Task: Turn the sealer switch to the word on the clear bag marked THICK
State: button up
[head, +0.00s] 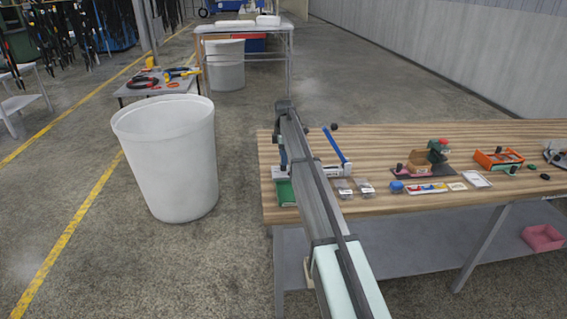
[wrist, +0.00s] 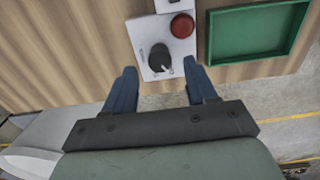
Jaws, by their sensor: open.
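The sealer (head: 325,172) stands at the left end of the wooden bench, with a raised blue lever (head: 337,145). In the wrist view its pale panel (wrist: 146,66) carries a black switch knob (wrist: 158,56) and a red button (wrist: 182,26). A light mark shows at the knob's lower right; the panel words are unreadable. My gripper (wrist: 161,70) is open and empty, its blue fingers to either side of the knob's near side in the picture; contact cannot be told. Two small clear bags (head: 343,188) (head: 365,186) lie right of the sealer; their markings are too small to read.
A green tray (head: 286,194) lies at the bench's left end, beside the panel in the wrist view (wrist: 248,54). A white bin (head: 170,160) stands left of the bench.

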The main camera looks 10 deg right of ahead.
jog(key=shift+f, duration=1.75)
jog(key=c, duration=1)
